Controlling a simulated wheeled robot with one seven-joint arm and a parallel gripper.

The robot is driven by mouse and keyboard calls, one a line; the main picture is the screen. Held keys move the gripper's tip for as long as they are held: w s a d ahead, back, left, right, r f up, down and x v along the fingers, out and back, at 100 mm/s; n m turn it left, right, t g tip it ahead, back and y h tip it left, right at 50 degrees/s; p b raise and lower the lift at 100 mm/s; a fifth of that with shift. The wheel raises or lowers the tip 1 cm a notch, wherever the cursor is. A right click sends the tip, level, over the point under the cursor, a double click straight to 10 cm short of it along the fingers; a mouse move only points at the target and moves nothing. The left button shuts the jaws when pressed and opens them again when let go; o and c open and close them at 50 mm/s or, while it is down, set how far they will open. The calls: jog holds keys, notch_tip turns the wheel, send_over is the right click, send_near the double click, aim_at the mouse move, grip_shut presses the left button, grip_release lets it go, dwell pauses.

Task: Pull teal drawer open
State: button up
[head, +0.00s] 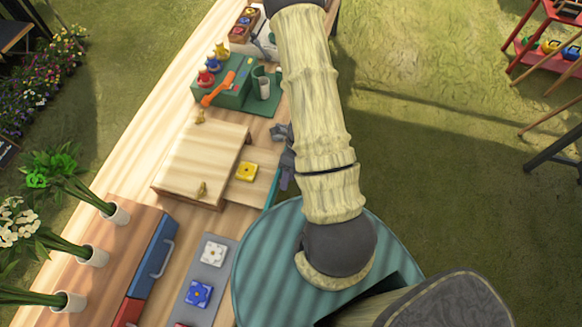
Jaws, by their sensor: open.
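A low wooden box (200,165) stands on the long wooden table. Its drawer (262,186) juts out on the right side, with a yellow flower tile (246,172) on its floor near the box. A narrow teal edge (273,190) shows at the drawer's outer end; the rest of the front and any handle are hidden. My gripper (284,160) is dark grey and open, close beside the teal edge at the table's right side. My arm covers part of it. I cannot tell whether it touches the drawer.
A cabinet with a blue drawer (153,258) and a red drawer (128,314) stands at lower left, with flower pots (93,255) on top. A grey tray (222,254) holds flower tiles. A green tool stand (232,92) is further back.

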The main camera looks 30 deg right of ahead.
jog(key=v, duration=1.7)
jog(key=shift+w, duration=0.25)
jog(key=shift+s+d+r, duration=0.1)
jog(key=shift+d, duration=0.2)
jog(key=shift+s+a, duration=0.1)
jog(key=s+a+r+n+t+h, duration=0.1)
jog(key=a+r+n, duration=0.4)
jog(key=n, duration=0.9)
jog(key=s+a+r+n+t+h, duration=0.1)
jog(key=a+r+n+t+h, duration=0.2)
jog(key=a+n, duration=0.4)
notch_tip(320, 180, up, 2)
jog(key=n+t, duration=0.1)
jog(key=n, duration=0.7)
jog(key=shift+a+n, duration=0.3)
jog(key=shift+a, duration=0.05)
jog(key=shift+r, duration=0.1)
